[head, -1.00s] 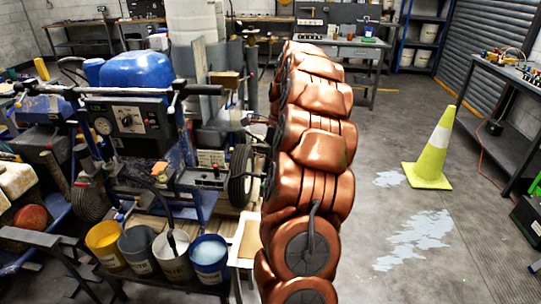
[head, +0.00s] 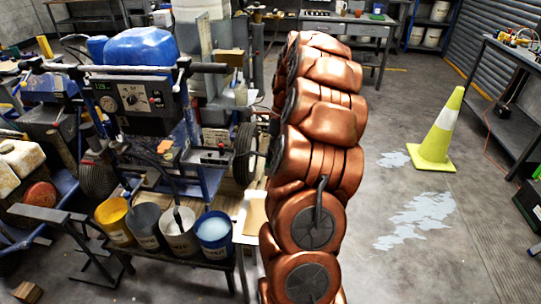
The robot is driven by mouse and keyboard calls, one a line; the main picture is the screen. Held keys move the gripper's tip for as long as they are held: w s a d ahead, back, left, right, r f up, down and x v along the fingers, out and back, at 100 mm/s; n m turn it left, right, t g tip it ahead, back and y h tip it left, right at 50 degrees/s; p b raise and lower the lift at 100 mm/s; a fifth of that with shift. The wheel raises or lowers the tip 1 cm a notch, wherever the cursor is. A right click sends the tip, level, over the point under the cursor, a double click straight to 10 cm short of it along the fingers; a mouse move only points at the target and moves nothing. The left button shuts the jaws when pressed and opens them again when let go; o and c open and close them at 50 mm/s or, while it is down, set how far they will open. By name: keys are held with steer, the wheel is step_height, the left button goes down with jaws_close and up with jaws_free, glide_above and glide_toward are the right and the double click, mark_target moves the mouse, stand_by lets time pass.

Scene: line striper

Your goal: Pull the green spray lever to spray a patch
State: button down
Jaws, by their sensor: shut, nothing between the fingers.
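The line striper (head: 140,110) stands left of centre, with a blue tank (head: 140,45) on top, a dark control panel (head: 138,98) with a gauge and small green display, and a handlebar with black grips across it. I cannot make out a green spray lever. My copper arm fills the middle of the view, just right of the striper's wheel (head: 247,153). My gripper is not clearly visible; the arm seems to hide it, and small dark parts show at the arm's left edge.
Several paint buckets (head: 213,235) stand on a low bench before the striper. A yellow-green cone (head: 438,135) and pale paint patches (head: 418,220) are on the floor at right. A dark workbench (head: 510,105) stands at the right edge. Floor between arm and cone is open.

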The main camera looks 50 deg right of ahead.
steer(key=shift+s+a+f+t+h+b, duration=0.15)
steer(key=shift+a+f+t+h+b, duration=0.2)
steer(key=shift+b, duration=0.45)
steer(key=f+t+h+b, duration=0.1)
steer(key=h+b, duration=0.1)
steer(key=b, duration=0.1)
steer(key=s+a+f+t+h+b, duration=0.1)
steer(key=f+t+h+b, duration=0.1)
steer(key=b, duration=0.1)
steer(key=f+n+t+h+b, duration=0.1)
steer(key=h+b, duration=0.1)
steer(key=b, duration=0.2)
steer(key=shift+s+a+f+t+h, duration=0.2)
steer(key=shift+a+f+t+h, duration=0.05)
steer(key=shift+a+f, duration=0.15)
steer(key=shift+r, duration=0.15)
steer(key=shift+r, duration=0.7)
steer(key=s+a+r+p, duration=0.1)
steer(key=s+r, duration=0.3)
steer(key=r, duration=0.9)
steer(key=shift+a+r, duration=0.15)
steer(key=shift+a, duration=0.1)
